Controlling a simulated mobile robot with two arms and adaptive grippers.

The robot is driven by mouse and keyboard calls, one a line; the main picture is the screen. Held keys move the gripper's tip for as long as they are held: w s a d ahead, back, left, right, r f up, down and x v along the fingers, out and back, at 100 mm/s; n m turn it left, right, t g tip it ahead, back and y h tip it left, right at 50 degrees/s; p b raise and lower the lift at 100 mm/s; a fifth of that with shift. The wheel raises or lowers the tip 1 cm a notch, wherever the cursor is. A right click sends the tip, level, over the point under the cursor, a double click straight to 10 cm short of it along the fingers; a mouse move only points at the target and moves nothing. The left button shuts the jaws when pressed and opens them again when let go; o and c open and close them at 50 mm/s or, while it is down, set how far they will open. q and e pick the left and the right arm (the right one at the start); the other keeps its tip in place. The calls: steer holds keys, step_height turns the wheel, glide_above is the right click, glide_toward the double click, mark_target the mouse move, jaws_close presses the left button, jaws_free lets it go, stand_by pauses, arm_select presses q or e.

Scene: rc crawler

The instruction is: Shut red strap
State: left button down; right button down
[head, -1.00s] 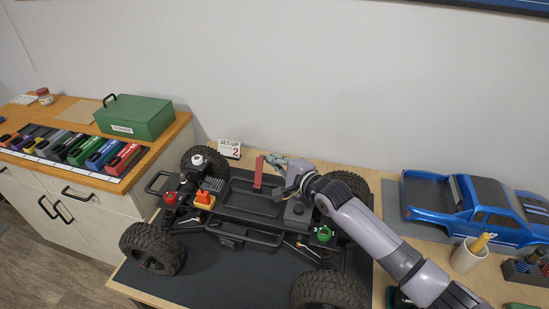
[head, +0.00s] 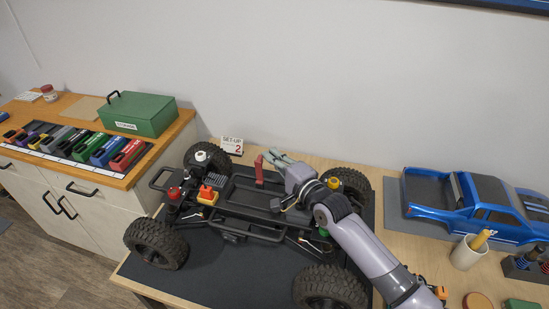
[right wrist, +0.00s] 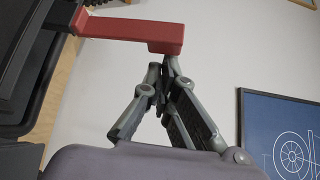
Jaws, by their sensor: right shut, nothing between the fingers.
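The red strap (head: 259,171) stands up from the battery tray (head: 242,195) of the black crawler chassis, raised and open. In the right wrist view the strap (right wrist: 125,29) reaches in from the left and ends in a thick red tab. My right gripper (head: 273,155) is shut and empty, just right of the strap's upper end. In the right wrist view its fingertips (right wrist: 168,66) meet right below the tab; I cannot tell whether they touch it. My left gripper is not in view.
The chassis stands on a dark mat (head: 205,268) with big tyres at its corners. A set-up card (head: 232,146) stands behind it. A blue truck body (head: 475,208) and a pen cup (head: 467,253) are at the right. A green box (head: 138,115) sits on the left cabinet.

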mark_target(261, 164)
steer(key=shift+n+t+y, duration=0.3)
steer(key=shift+n+t, duration=0.1)
steer(key=shift+n, duration=0.2)
steer(key=shift+s+a+r, duration=0.1)
steer(key=shift+s+a, duration=0.15)
steer(key=shift+s, duration=0.45)
steer(key=shift+s+a+r, duration=0.1)
steer(key=shift+s+a, duration=0.15)
steer(key=shift+s, duration=0.5)
steer(key=shift+s+a, duration=0.25)
steer(key=shift+s, duration=0.45)
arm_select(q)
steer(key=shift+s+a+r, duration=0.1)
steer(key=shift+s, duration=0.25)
arm_select(e)
steer(key=shift+s+a+f, duration=0.1)
steer(key=shift+s, duration=0.4)
